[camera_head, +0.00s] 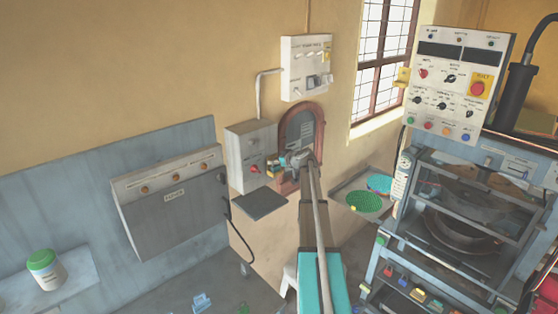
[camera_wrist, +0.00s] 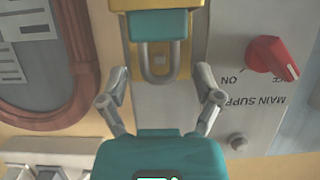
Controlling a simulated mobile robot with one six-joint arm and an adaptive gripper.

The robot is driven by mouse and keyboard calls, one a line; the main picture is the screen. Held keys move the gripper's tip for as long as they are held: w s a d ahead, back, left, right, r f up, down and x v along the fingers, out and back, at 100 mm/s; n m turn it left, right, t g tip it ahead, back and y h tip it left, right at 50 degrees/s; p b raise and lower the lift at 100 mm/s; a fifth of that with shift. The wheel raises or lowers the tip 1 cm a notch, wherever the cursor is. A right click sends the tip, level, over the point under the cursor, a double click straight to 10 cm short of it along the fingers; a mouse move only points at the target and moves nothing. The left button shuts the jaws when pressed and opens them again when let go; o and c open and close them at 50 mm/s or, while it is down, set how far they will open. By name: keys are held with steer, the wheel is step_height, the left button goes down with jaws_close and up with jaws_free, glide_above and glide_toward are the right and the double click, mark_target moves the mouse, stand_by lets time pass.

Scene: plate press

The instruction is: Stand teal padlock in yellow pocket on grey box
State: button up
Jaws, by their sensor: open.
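The teal padlock (camera_wrist: 158,27) is in the wrist view at top centre, its grey shackle pointing down in that picture, where the box lettering is upside down. Its body overlaps the yellow pocket (camera_wrist: 185,52) on the grey box (camera_wrist: 226,42); how deep it sits in the pocket is hard to tell. My gripper (camera_wrist: 161,82) is open, with one finger on each side of the shackle and gaps to both. In the head view my gripper (camera_head: 297,158) is at the right side of the grey box (camera_head: 247,142); the padlock is too small to make out there.
A red MAIN SUPPLY knob (camera_wrist: 267,55) sticks out beside the pocket. A brown arched frame (camera_head: 315,118) stands right of the box. A white control panel (camera_head: 306,60) hangs above, and a dark shelf (camera_head: 260,204) lies below. The press (camera_head: 470,215) fills the right.

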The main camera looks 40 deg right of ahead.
steer(key=shift+r, duration=0.2)
steer(key=p+v, duration=0.4)
steer(key=v, duration=0.8)
steer(key=shift+p, duration=0.4)
